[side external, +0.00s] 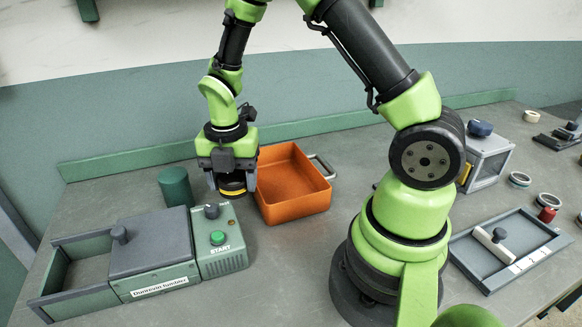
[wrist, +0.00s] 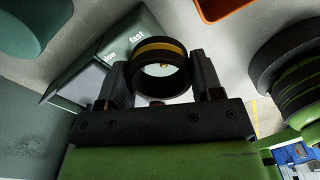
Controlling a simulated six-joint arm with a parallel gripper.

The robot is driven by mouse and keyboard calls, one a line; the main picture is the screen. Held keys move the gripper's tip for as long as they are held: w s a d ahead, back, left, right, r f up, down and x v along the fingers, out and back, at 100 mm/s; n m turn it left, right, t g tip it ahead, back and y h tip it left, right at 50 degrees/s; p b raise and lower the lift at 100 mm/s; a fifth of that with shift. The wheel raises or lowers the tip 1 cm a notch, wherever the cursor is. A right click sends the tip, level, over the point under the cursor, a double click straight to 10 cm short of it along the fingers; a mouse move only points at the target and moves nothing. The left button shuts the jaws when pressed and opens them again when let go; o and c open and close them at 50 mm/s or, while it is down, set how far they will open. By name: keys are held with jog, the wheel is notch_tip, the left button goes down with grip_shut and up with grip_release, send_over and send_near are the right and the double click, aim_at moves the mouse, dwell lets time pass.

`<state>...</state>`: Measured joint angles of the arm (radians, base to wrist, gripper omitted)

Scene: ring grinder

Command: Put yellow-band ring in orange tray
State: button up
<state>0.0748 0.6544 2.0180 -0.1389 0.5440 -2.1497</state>
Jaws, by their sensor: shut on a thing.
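The yellow-band ring (wrist: 160,68) is a dark ring with a yellow stripe, held between the two fingers of my gripper (wrist: 162,88). In the side external view the ring (side external: 232,189) shows under my gripper (side external: 232,182), above the table between the green START machine and the orange tray. My gripper is shut on the ring. The orange tray (side external: 294,208) stands just right of my gripper, and its visible inside is empty. Its edge also shows at the top of the wrist view (wrist: 215,8).
The grinder (side external: 150,245) with its START box (side external: 222,258) stands front left. A dark green cylinder (side external: 175,187) is left of my gripper. At right are a grey box (side external: 490,162), loose rings (side external: 519,180), a red cylinder (side external: 547,215) and a grey tray (side external: 540,231).

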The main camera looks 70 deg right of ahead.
jog(key=d+m, duration=0.4)
jog(key=d, duration=0.4)
jog(key=m, duration=0.5)
send_over(292, 186)
notch_tip(292, 186, down, 5)
jog(key=shift+r, duration=0.15)
jog(key=shift+w+f, duration=0.1)
jog(key=shift+f, duration=2.35)
jog(key=shift+f, duration=0.1)
jog(key=o, duration=1)
